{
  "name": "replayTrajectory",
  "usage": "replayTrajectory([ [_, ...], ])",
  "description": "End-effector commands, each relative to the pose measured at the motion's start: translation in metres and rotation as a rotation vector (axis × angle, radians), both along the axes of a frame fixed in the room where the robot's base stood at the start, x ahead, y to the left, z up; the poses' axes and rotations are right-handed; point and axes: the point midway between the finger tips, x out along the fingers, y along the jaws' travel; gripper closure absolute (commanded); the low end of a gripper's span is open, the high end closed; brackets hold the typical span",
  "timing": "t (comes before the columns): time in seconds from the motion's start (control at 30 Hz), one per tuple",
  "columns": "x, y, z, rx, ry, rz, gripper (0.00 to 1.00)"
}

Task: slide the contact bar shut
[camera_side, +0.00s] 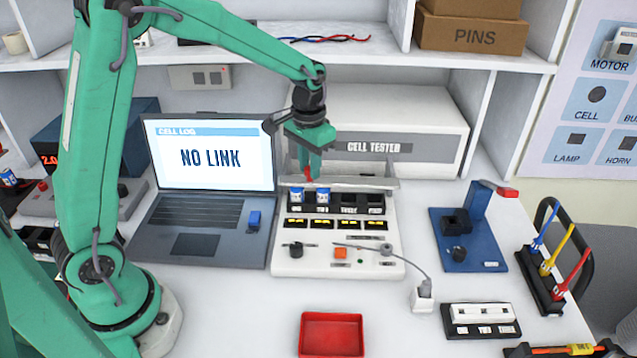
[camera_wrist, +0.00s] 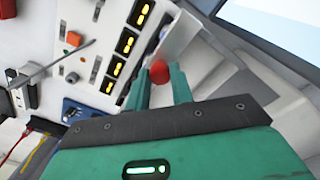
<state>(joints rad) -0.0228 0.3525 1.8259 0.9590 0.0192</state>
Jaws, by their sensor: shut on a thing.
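The cell tester (camera_side: 388,257) is a white box with a row of dark cell slots along its back. The contact bar (camera_side: 365,183) is a light grey strip behind and above the slots; part of it also shows in the wrist view (camera_wrist: 178,38). A red knob (camera_side: 308,175) stands at the bar's left part. My gripper (camera_side: 309,170) points down at it, and its green fingers are shut on the red knob (camera_wrist: 159,71). Two blue-and-white cells, a left one (camera_side: 296,196) and a right one (camera_side: 323,196), stand in the left slots. The right slots look dark.
A laptop (camera_side: 205,185) reading "NO LINK" stands left of the tester. A red tray (camera_side: 332,334) lies in front. A blue fixture (camera_side: 470,238) and a rack of coloured tools (camera_side: 556,265) stand to the right. A shelf (camera_side: 400,62) runs above the back.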

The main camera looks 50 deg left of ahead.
Motion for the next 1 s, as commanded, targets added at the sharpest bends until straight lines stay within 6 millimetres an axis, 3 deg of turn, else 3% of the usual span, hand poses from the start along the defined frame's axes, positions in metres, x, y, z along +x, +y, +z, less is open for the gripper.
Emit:
replayTrajectory([
  [0.27,-0.003,-0.005,0.001,0.0,0.008,-0.008,1.0],
  [0.3,-0.004,-0.005,0.001,0.0,0.009,-0.009,0.71],
  [0.4,-0.003,-0.004,0.001,0.0,0.008,-0.008,0.55],
  [0.77,-0.002,-0.003,0.002,0.0,0.004,-0.005,0.55],
  [1.0,-0.002,-0.003,0.021,0.0,0.002,-0.005,0.55],
])
